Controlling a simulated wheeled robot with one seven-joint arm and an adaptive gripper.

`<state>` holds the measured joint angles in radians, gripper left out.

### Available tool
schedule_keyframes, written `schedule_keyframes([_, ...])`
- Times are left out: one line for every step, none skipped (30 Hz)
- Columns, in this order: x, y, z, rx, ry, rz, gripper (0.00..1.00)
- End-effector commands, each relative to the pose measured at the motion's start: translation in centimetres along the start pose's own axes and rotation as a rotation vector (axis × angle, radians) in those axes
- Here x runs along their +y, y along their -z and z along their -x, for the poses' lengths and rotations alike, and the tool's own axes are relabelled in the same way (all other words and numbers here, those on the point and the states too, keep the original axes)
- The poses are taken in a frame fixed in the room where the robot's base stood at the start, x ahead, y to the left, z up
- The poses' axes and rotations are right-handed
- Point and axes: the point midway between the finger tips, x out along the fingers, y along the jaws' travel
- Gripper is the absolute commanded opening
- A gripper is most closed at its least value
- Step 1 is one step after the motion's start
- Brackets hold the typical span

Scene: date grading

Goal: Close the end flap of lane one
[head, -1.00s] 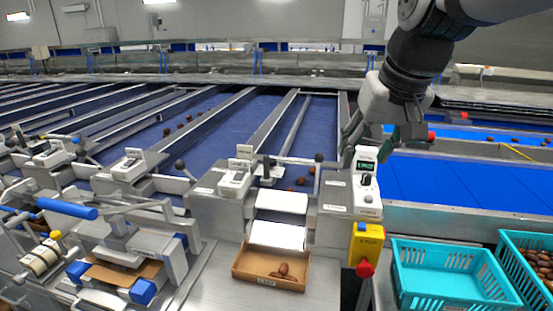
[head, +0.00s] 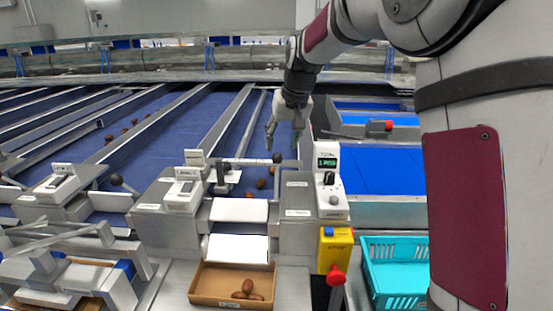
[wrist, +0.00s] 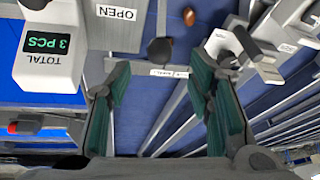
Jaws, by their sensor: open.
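Lane one's end has a black-knobbed lever (head: 277,158) beside a thin bar across the belt. In the wrist view the black knob (wrist: 160,50) stands just ahead of my fingers, with a labelled bar (wrist: 168,73) by it. An OPEN sign (wrist: 115,12) is on the housing nearby. My gripper (head: 284,138) hangs above and slightly behind the knob, fingers pointing down; the wrist view shows it (wrist: 160,88) open and empty. It appears apart from the knob. The flap plate itself is hard to make out. A white chute (head: 239,210) leads down to a cardboard box (head: 231,299) holding a few dates.
A counter (head: 327,180) stands right of the lane; its display reads 3 PCS in the wrist view. Below it is a yellow box (head: 333,250) with a red button. A turquoise crate (head: 395,270) is at lower right. Dates (head: 260,183) lie on the belt.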

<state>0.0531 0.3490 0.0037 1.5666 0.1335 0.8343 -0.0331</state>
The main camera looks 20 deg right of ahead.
Motion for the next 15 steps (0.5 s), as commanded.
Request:
schedule_keyframes([0.0, -0.1, -1.1, -0.004, 0.0, 0.0, 0.47])
schedule_keyframes([0.0, -0.1, -1.7, -0.004, 0.0, 0.0, 0.47])
schedule_keyframes([0.0, -0.1, -2.5, -0.005, 0.0, 0.0, 0.47])
schedule_keyframes([0.0, -0.1, -3.0, -0.003, 0.0, 0.0, 0.47])
schedule_keyframes([0.0, -0.1, -3.6, -0.004, 0.0, 0.0, 0.47])
schedule_keyframes([0.0, -0.1, -4.3, -0.003, 0.0, 0.0, 0.47])
schedule_keyframes([0.0, -0.1, -4.8, -0.003, 0.0, 0.0, 0.47])
schedule_keyframes([0.0, -0.1, -5.3, -0.003, 0.0, 0.0, 0.47])
schedule_keyframes([0.0, -0.1, -5.8, -0.003, 0.0, 0.0, 0.47])
schedule_keyframes([0.0, -0.1, -6.2, -0.002, 0.0, 0.0, 0.47])
schedule_keyframes([0.0, -0.1, -6.5, -0.002, 0.0, 0.0, 0.47])
schedule_keyframes([0.0, -0.1, -7.0, -0.002, 0.0, 0.0, 0.47])
schedule_keyframes([0.0, -0.1, -7.2, -0.002, 0.0, 0.0, 0.47])
schedule_keyframes([0.0, 0.0, -7.4, -0.001, 0.0, 0.0, 0.47])
schedule_keyframes([0.0, 0.0, -7.6, 0.0, 0.0, 0.0, 0.47])
